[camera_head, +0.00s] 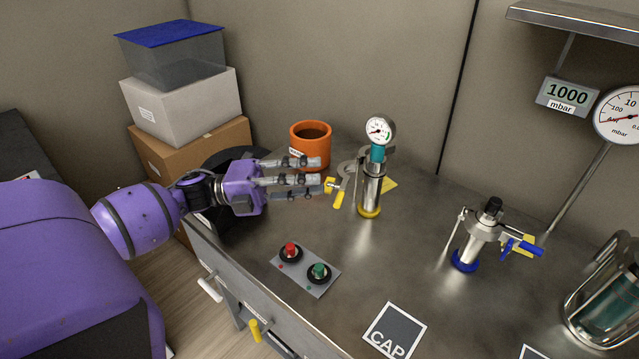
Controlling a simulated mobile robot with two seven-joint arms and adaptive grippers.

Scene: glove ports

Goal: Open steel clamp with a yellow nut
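The steel clamp (348,170) with the yellow nut (338,200) is at the upper left side of a steel cylinder (371,190), which has a yellow base ring and a dial gauge on top. The yellow nut and its lever face left, toward my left gripper (322,175). My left gripper reaches in level from the left. Its fingers are straight and spread, with a gap between them, and their tips are just left of the yellow parts. Contact with the nut cannot be told. My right gripper is not in view.
An orange pot (311,147) stands close behind my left fingers. A button panel (305,268) lies near the front edge. A second steel fitting with blue handles (485,235) stands to the right, with a glass vessel (610,300) beyond. The middle bench top is clear.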

